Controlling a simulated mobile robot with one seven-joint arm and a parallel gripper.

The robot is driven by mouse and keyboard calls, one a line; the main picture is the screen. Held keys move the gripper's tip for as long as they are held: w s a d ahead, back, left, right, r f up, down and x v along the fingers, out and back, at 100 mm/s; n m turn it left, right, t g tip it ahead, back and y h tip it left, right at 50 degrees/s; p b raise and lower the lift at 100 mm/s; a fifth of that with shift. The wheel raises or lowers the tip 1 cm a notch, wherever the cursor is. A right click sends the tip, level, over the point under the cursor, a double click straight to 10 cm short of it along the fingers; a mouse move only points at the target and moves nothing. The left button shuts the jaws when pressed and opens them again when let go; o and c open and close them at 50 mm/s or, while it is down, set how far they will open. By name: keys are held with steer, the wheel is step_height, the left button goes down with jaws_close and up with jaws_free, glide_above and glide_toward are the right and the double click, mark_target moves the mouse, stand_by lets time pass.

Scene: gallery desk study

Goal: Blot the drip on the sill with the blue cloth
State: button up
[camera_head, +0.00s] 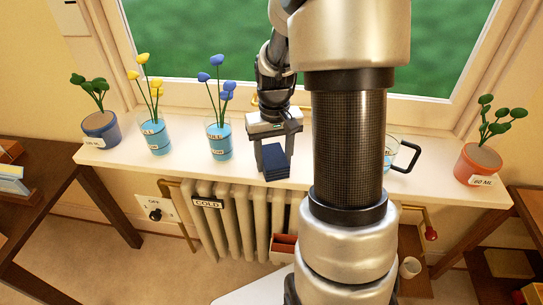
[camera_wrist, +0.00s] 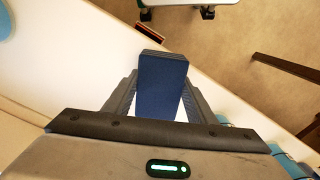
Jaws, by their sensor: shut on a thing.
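The blue cloth (camera_head: 276,160), a dark blue folded block, is between the fingers of my gripper (camera_head: 274,162). My gripper is shut on it, over the front part of the white sill (camera_head: 340,165). In the wrist view the cloth (camera_wrist: 162,82) stands out between the two fingers of my gripper (camera_wrist: 160,95), with the white sill (camera_wrist: 75,60) around and beneath it. I cannot tell whether the cloth touches the sill. No drip can be made out; the cloth, gripper and arm hide part of the sill.
Glasses with yellow flowers (camera_head: 156,137) and blue flowers (camera_head: 219,141) stand left of the gripper. A blue plant pot (camera_head: 100,127) is at the far left, a terracotta pot (camera_head: 477,165) at the right. A black-handled jug (camera_head: 404,157) is partly behind my arm. A radiator (camera_head: 235,215) is below.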

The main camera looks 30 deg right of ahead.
steer(key=shift+d, duration=0.15)
steer(key=shift+w+d, duration=0.15)
steer(key=shift+d, duration=0.55)
steer(key=shift+w+a, duration=0.2)
steer(key=shift+w, duration=0.65)
steer(key=shift+s+a, duration=0.35)
steer(key=shift+s, duration=0.2)
steer(key=shift+r+p, duration=2.9)
steer(key=shift+r, duration=0.65)
